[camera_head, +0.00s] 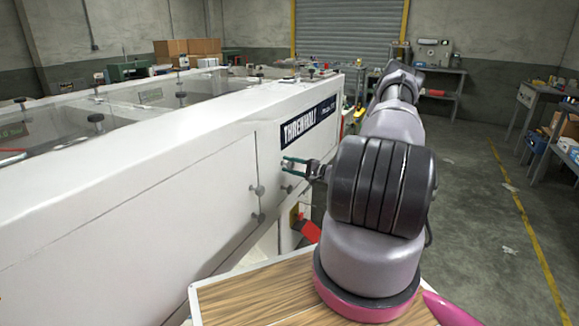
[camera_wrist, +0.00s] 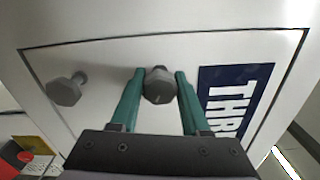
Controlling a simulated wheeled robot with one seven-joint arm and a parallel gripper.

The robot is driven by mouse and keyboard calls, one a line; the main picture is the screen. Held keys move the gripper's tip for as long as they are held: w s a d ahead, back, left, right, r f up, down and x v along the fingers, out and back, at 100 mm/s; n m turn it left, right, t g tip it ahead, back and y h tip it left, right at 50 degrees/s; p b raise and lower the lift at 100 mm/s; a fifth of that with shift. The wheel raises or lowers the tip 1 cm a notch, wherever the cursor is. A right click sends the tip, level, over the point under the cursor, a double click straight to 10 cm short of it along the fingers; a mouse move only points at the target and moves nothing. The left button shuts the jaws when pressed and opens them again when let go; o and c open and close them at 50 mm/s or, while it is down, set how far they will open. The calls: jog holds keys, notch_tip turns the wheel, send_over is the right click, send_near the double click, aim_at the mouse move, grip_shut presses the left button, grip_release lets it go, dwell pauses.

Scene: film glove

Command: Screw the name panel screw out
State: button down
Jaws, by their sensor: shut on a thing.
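The name panel (camera_head: 270,150) is a white panel on the machine's side with a dark blue nameplate (camera_head: 308,122). The nameplate also shows in the wrist view (camera_wrist: 229,100). My gripper (camera_head: 288,165) has teal fingers, which reach to the panel from the right. In the wrist view my gripper (camera_wrist: 158,92) is shut on a grey hex-headed screw (camera_wrist: 158,87), with one finger on each side of its head. The screw's shank is mostly hidden behind the head. A second grey screw (camera_wrist: 66,91) stands out of the panel to the left in the wrist view, apart from my fingers.
A grey knob (camera_head: 258,190) sticks out near the panel's left seam. A red part (camera_head: 307,230) and a yellow part (camera_wrist: 34,145) lie beside the panel. A wooden board (camera_head: 255,293) is in front. The floor (camera_head: 475,215) to the right is largely clear.

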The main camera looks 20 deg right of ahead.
jog(key=shift+n, duration=2.2)
jog(key=shift+w, duration=0.1)
jog(key=shift+c, duration=1.9)
grip_release()
jog(key=shift+a, duration=0.1)
jog(key=v, duration=1.1)
